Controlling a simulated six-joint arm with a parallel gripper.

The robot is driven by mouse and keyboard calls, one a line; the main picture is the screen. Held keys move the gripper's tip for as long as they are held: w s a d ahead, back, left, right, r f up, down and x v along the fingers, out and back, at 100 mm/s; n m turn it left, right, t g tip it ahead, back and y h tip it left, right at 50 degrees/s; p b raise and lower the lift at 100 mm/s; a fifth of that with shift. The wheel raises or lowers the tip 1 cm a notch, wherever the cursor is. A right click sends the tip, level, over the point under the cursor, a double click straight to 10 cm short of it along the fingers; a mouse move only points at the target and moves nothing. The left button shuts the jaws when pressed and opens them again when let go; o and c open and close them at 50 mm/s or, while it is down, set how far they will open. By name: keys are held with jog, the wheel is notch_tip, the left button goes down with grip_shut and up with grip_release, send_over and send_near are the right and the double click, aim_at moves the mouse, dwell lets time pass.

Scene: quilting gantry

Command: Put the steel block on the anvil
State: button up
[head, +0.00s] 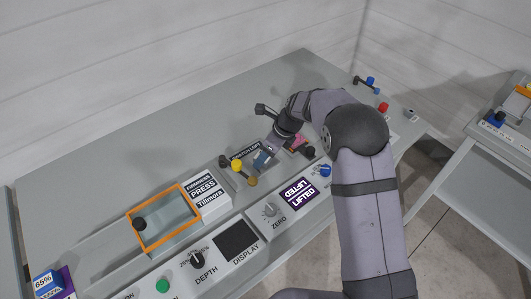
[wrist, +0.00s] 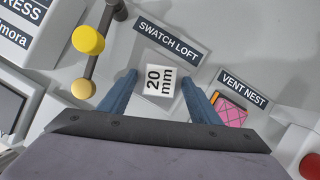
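A small pale block marked "20 mm" (wrist: 160,80) sits below the "SWATCH LOFT" label (wrist: 168,42) in the wrist view; it appears to be the steel block. My gripper (wrist: 158,95) is open, with its blue fingers on either side of the block and a visible gap on each side. In the head view my gripper (head: 264,158) is over the same area, and the block is too small to make out clearly. No part is labelled as the anvil. An orange-framed bay (head: 182,246) beside the white press housing (head: 210,203) is at the left, with a grey surface inside.
A yellow knob (wrist: 88,40) and a tan knob (wrist: 82,88) stand left of the block. A pink quilted swatch (wrist: 230,112) lies by the "VENT NEST" label (wrist: 243,87) at the right. A purple "LIFTED" sign (head: 299,192) and dials line the front.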

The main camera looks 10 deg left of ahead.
jog(key=shift+r, duration=0.1)
jog(key=b+v, duration=0.1)
jog(key=v, duration=1.1)
jog(key=shift+s+d, duration=0.1)
jog(key=shift+d, duration=0.05)
jog(key=s+d+f+n+h, duration=0.1)
jog(key=s+d+f+n, duration=0.1)
jog(key=s+d+n, duration=0.4)
jog(key=s+d+f+n+g+h, duration=0.1)
jog(key=s+d+f+n, duration=0.1)
jog(key=s+d+n, duration=0.4)
jog(key=s+d+f+n+h, duration=0.2)
jog(key=s+d+n, duration=0.4)
jog(key=s+n, duration=0.4)
jog(key=s, duration=0.5)
jog(key=shift+s+f+g, duration=0.25)
jog(key=shift+f+g, duration=0.05)
jog(key=shift+f, duration=0.1)
notch_tip(320, 180, up, 4)
jog(key=p, duration=0.4)
